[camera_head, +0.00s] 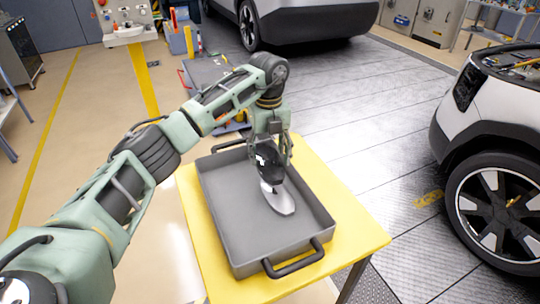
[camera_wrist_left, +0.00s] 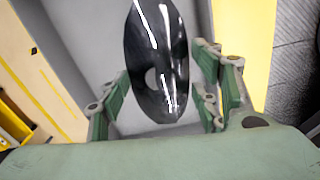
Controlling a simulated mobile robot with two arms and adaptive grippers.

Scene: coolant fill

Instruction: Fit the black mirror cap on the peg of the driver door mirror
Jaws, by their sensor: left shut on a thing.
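The glossy black mirror cap (camera_head: 267,158) is between the fingers of my left gripper (camera_head: 271,148), over the grey tray. In the left wrist view the black cap (camera_wrist_left: 155,50) is a long oval with bright reflections, and the fingers of the left gripper (camera_wrist_left: 160,88) stand on both sides of it. A pale silver oval piece (camera_head: 279,199) shows just below the black cap, in the tray; I cannot tell whether they touch. My right gripper is not in view. The driver door mirror and its peg do not show.
The grey tray (camera_head: 224,235) with black handles stands on a yellow table (camera_head: 358,238). A white car (camera_head: 492,108) stands at the right, and another vehicle (camera_head: 300,22) at the back. The metal floor between them is clear.

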